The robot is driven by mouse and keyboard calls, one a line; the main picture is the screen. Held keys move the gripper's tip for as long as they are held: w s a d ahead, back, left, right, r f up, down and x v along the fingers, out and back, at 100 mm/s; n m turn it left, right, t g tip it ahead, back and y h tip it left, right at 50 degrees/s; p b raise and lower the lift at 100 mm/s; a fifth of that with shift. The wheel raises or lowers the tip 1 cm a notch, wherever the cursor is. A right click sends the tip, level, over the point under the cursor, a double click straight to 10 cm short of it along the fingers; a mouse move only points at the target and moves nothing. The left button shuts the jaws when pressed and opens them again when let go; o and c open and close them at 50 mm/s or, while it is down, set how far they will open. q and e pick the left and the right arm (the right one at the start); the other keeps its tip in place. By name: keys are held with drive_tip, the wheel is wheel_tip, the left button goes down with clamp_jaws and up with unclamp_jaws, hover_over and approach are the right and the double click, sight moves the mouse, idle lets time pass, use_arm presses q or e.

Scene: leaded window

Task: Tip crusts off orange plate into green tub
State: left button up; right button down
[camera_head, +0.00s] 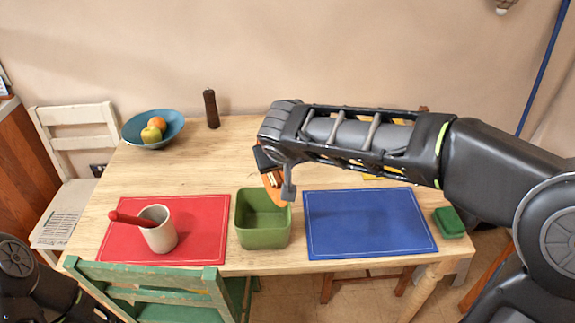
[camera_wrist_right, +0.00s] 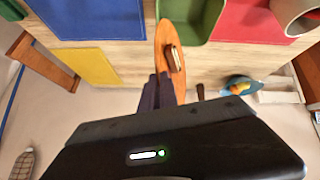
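My right gripper (camera_wrist_right: 160,90) is shut on the rim of the orange plate (camera_wrist_right: 165,42) in the right wrist view. In the head view the plate (camera_head: 279,190) is steeply tilted beside the upper right of the green tub (camera_head: 263,240), partly hidden by my right wrist. A brown and pale crust (camera_wrist_right: 177,61) shows against the plate's face; I cannot tell if there are more. The square green tub stands open on the table between the two mats, and it also shows in the right wrist view (camera_wrist_right: 188,17). The visible part of its inside looks empty. My left gripper is out of view.
A beige mug (camera_head: 160,233) with a red-handled utensil stands on the red mat (camera_head: 205,215) left of the tub. A blue mat (camera_head: 365,222) lies right, with a green sponge (camera_head: 448,222) beyond. A fruit bowl (camera_head: 135,128) and pepper mill (camera_head: 211,108) stand behind.

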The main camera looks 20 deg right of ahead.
idle(0.8)
idle(0.4)
